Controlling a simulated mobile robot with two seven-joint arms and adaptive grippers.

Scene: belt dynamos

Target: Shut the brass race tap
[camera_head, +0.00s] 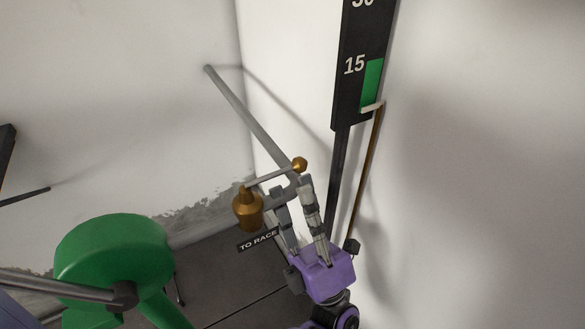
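The brass race tap (248,209) is a brass body left of centre, above a dark label reading "TO RACE" (258,240). Its thin grey lever (268,178) runs up and right from the top of the body to a brass ball knob (300,164). I see nothing held.
A grey pipe (245,112) slants from the wall towards the tap. A black gauge board (352,80) with a green bar stands at the right, with a brown rod (364,180) beside it. A green rounded housing (115,258) is at the lower left.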

